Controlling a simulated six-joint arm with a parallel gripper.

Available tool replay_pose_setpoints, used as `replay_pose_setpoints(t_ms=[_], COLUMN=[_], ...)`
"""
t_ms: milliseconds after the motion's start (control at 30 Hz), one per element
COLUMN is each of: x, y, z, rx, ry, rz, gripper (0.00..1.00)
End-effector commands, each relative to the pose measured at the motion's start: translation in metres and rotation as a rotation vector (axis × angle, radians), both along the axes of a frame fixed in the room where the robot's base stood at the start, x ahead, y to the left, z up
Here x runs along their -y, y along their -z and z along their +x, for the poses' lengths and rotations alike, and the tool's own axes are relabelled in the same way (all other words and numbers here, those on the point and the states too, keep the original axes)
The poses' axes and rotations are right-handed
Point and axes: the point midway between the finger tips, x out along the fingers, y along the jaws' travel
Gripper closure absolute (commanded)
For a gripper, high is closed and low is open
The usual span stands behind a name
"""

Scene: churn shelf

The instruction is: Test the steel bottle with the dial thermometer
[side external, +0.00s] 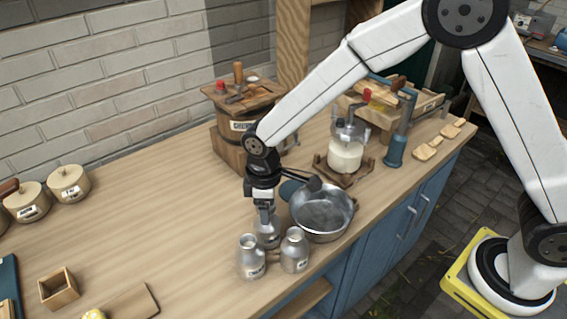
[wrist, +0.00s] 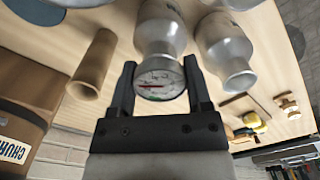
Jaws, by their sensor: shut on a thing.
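In the wrist view my gripper (wrist: 159,80) is shut on the dial thermometer (wrist: 160,79), which has a round white face and a red needle. The front left bottle (side external: 251,259) and front right bottle (side external: 294,252) stand upright with labels. A steel bottle (wrist: 161,28) shows directly behind the dial. Whether the probe is inside its mouth I cannot tell.
A steel bowl (side external: 322,210) stands close right of the bottles. Behind are a wooden churn (side external: 240,127) and a glass churn jar (side external: 346,152). Lidded canisters (side external: 69,184) and an open wooden box (side external: 58,287) are at left. The left middle of the counter is clear.

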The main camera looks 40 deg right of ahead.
Motion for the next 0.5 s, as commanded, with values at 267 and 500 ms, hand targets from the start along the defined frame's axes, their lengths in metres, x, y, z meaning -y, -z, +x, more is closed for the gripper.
replay_pose_setpoints(t_ms=[267, 500], x=[-0.0001, -0.0001], y=[0.0043, 0.0039], z=[0.0001, 0.0001], rx=[0.001, 0.001], ry=[0.0, 0.0], rz=[0.001, 0.001], gripper=[0.7, 0.7])
